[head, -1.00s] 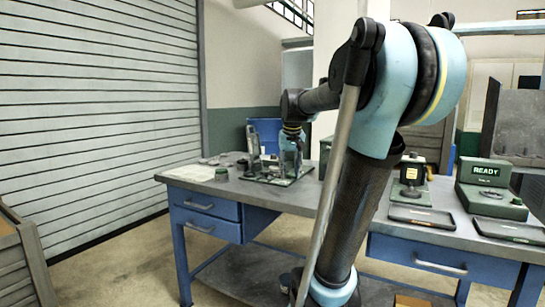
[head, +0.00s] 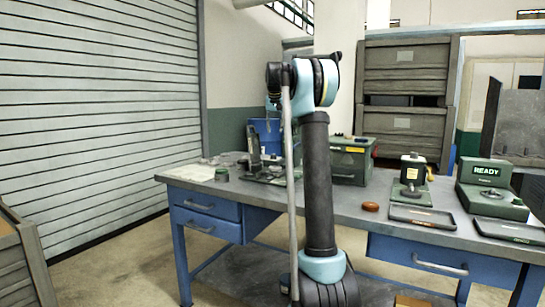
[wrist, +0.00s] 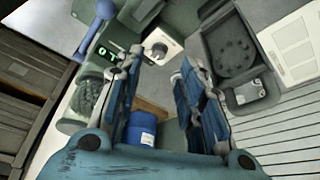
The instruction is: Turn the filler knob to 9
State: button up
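A green unit with a small lit display (wrist: 108,51) shows in the wrist view; the lit digit looks like 0. Beside the display is a pale plate with a round knob (wrist: 158,48), likely the filler knob; its pointer setting is too small to read. My gripper (wrist: 160,68) is open and empty, its two blue-grey fingers apart on either side below the knob in the picture. I see no contact with the knob. In the head view my gripper is mostly hidden by my arm, near the left bench equipment (head: 262,168).
A blue barrel (wrist: 141,129) shows between my fingers, farther off. On the bench (head: 335,204) stand a green case (head: 348,160), a gauge stand (head: 412,175), a READY unit (head: 488,185), two dark trays (head: 422,217) and a red-brown oval piece (head: 371,206).

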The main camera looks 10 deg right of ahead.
jog(key=w, duration=0.5)
send_near(273, 156)
jog(key=x, duration=0.3)
jog(key=w+x, duration=0.1)
jog(key=x, duration=0.4)
jog(key=shift+w+d, duration=0.2)
jog(key=shift+w, duration=0.3)
jog(key=shift+c, duration=0.2)
jog(key=c, duration=0.7)
